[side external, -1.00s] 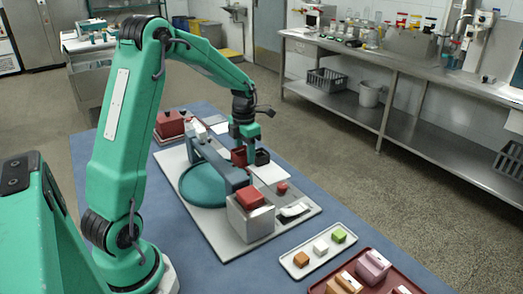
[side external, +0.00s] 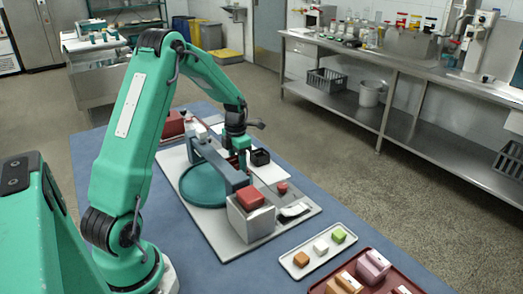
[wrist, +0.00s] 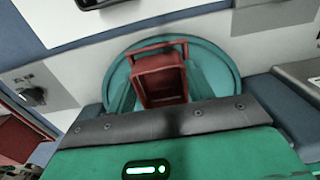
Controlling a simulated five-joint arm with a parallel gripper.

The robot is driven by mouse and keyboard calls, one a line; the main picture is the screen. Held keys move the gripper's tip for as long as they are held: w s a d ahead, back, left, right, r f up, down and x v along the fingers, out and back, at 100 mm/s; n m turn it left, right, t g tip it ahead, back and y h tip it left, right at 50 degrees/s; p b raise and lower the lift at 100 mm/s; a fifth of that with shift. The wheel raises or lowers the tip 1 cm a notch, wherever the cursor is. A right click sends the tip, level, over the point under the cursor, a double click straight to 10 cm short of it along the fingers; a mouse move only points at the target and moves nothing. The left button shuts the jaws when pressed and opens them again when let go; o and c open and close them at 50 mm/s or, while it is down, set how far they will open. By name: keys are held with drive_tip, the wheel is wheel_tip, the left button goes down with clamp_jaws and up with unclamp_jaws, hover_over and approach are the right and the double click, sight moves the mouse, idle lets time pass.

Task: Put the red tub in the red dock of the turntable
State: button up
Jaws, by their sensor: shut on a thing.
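My gripper (side external: 240,160) points down beside the blue-grey bridge on the grey base plate. In the wrist view its green fingers (wrist: 161,88) are shut on the red tub (wrist: 160,76), an open box with a red loop at its far end. The tub is mostly hidden in the side view. The round teal turntable (side external: 204,187) lies on the left of the bridge; a teal disc also shows behind the tub in the wrist view (wrist: 231,70). I cannot make out the red dock for certain, nor whether the tub touches anything below.
A red block (side external: 250,198) sits on a silver box (side external: 248,222) at the bridge's near end. A white tray (side external: 300,268) and a red tray (side external: 415,290) hold small blocks at the front right.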

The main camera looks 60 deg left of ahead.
drive_tip(key=shift+f, duration=0.35)
drive_tip(key=shift+f, duration=0.35)
drive_tip(key=shift+f, duration=0.4)
drive_tip(key=o, duration=0.9)
drive_tip(key=shift+d, duration=0.1)
drive_tip(key=shift+o, duration=0.2)
drive_tip(key=shift+r, duration=0.1)
drive_tip(key=shift+o, duration=0.3)
wheel_tip(320, 180, up, 13)
drive_tip(key=shift+r, duration=0.15)
